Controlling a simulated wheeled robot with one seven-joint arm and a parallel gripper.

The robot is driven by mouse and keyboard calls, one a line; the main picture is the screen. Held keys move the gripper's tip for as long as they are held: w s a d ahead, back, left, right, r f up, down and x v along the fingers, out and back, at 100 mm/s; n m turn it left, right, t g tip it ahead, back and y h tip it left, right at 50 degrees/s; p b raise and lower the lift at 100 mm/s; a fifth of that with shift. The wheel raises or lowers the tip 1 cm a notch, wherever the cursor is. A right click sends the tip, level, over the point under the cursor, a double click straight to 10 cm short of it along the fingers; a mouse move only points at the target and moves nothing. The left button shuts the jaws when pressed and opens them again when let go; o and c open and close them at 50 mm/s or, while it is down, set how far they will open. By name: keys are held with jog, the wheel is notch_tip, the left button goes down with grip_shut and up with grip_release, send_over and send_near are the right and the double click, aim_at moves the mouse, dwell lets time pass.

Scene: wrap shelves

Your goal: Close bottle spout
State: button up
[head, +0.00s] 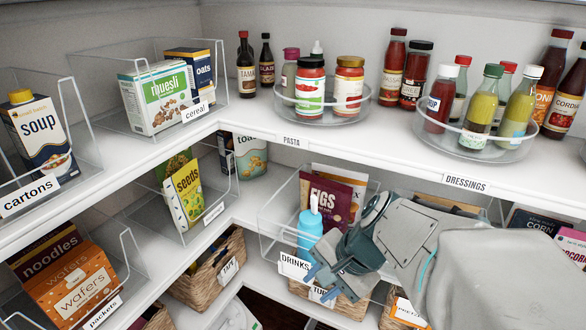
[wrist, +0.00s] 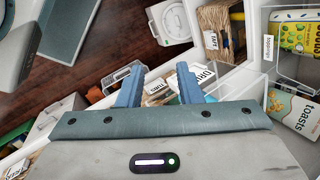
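A light blue bottle (head: 309,232) with an upright white spout (head: 314,203) stands in the clear bin (head: 270,222) labelled drinks on the middle shelf. The spout sticks straight up from the bottle's top. My gripper (head: 314,279) is at the front of this bin, below and in front of the bottle, and hides part of its lower body. In the wrist view my gripper's two blue fingers (wrist: 158,82) are apart with nothing held between them. I cannot make out the bottle in the wrist view.
A figs packet (head: 330,200) stands behind the bottle. The upper shelf edge with the pasta label (head: 291,141) runs above the bin. A clear bin with a seeds packet (head: 187,195) is to the left. Wicker baskets (head: 208,270) sit on the shelf below.

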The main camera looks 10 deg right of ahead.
jog(key=w+d+r+m+t+y, duration=0.2)
jog(key=w+r+m+t+y, duration=0.15)
jog(key=w+m, duration=0.5)
jog(key=m+t+h+p, duration=0.1)
jog(key=m+t, duration=0.5)
jog(key=m, duration=0.4)
send_near(315, 196)
jog(key=shift+g, duration=0.25)
jog(key=b+x, duration=0.1)
jog(key=x, duration=0.9)
jog(key=shift+w+a+r, duration=0.1)
jog(key=shift+w+r, duration=0.05)
jog(key=shift+w, duration=0.05)
jog(key=shift+c, duration=0.3)
grip_shut()
